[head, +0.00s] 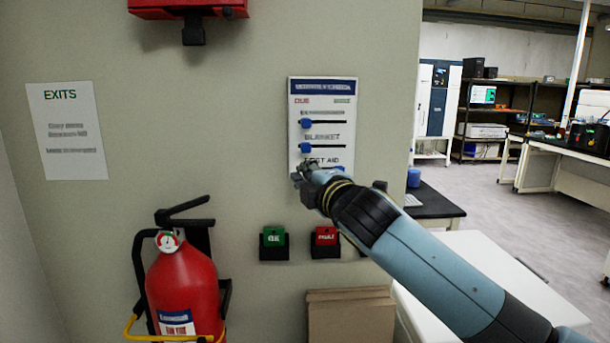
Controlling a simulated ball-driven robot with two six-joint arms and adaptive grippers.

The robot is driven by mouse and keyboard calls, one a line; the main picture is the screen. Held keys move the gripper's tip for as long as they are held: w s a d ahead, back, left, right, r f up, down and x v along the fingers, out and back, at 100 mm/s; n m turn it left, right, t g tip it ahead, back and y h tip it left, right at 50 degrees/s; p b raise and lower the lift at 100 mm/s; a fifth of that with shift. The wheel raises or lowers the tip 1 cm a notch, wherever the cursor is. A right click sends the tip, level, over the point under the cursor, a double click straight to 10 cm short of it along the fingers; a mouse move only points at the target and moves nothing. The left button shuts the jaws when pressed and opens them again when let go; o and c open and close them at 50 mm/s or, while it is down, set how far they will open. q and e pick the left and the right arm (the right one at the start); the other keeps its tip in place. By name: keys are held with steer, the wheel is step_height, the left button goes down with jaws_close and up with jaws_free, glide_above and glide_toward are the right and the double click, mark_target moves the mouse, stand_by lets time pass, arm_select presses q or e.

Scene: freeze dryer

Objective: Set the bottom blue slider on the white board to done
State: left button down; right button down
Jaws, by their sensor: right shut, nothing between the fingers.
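The white board (322,100) hangs on the wall, with a red "DUE" heading on its left and a small green heading on its right. The top blue slider (307,123) and the middle blue slider (306,147) both sit at the left end of their tracks. The bottom row, labelled "FIRST AID", is largely covered by my right gripper (298,174). I cannot clearly make out the bottom slider; a bit of blue shows just above my wrist. My right gripper is shut and empty, its fingertips at the board's lower left. My left gripper is out of view.
A green box (274,242) and a red box (325,241) are mounted below the board. A red fire extinguisher (183,290) stands at lower left. A cardboard box (350,316) is below. A white surface (490,265) lies under my right arm.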

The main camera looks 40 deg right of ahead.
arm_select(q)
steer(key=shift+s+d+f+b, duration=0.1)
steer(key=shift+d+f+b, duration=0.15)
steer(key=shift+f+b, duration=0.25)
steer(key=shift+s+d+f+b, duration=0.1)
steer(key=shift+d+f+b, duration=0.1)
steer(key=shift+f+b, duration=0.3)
arm_select(e)
steer(key=d+v, duration=0.2)
steer(key=v, duration=0.7)
steer(key=shift+s+a, duration=0.15)
steer(key=shift+a, duration=0.3)
steer(key=shift+f, duration=0.15)
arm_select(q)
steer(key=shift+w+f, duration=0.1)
arm_select(e)
steer(key=shift+f, duration=0.1)
